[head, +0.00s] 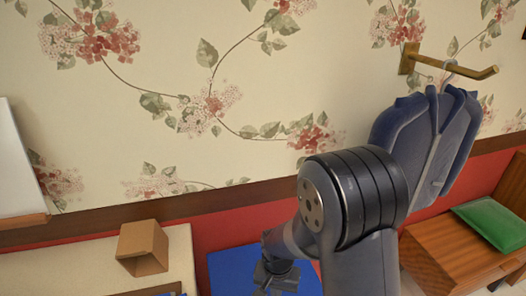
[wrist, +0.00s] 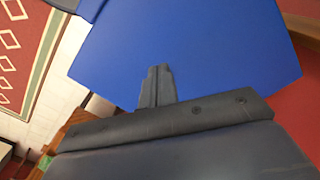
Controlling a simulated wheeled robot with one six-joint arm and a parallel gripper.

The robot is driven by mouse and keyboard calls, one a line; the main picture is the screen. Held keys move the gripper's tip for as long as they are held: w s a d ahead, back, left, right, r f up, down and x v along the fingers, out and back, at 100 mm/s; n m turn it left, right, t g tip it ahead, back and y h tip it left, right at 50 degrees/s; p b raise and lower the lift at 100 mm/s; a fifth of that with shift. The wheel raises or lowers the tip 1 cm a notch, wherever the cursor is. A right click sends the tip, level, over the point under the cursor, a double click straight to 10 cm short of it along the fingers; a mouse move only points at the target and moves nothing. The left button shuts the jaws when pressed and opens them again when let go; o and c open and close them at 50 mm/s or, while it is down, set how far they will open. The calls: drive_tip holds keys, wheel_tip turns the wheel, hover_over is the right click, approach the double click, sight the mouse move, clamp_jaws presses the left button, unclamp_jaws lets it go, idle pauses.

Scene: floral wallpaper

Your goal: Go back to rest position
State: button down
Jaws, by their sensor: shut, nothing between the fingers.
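My gripper shows at the bottom centre of the head view (head: 272,280), partly cut off by the frame's lower edge. In the wrist view its two fingers (wrist: 158,82) are together with nothing between them. My gripper points toward a flat blue surface (head: 232,272), which fills much of the wrist view (wrist: 190,45). I cannot tell the gap between the fingertips and this surface. My arm hides part of the wall and of the hanging garment.
A dark blue garment (head: 452,150) hangs from a brass wall hook (head: 455,68) at right. A wooden bench (head: 450,255) with a green cushion (head: 497,224) stands below. A cardboard box (head: 142,247) sits on a pale surface at left. A patterned rug (wrist: 25,40) shows in the wrist view.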

drive_tip(key=shift+f+b, duration=0.85)
drive_tip(key=shift+f, duration=0.75)
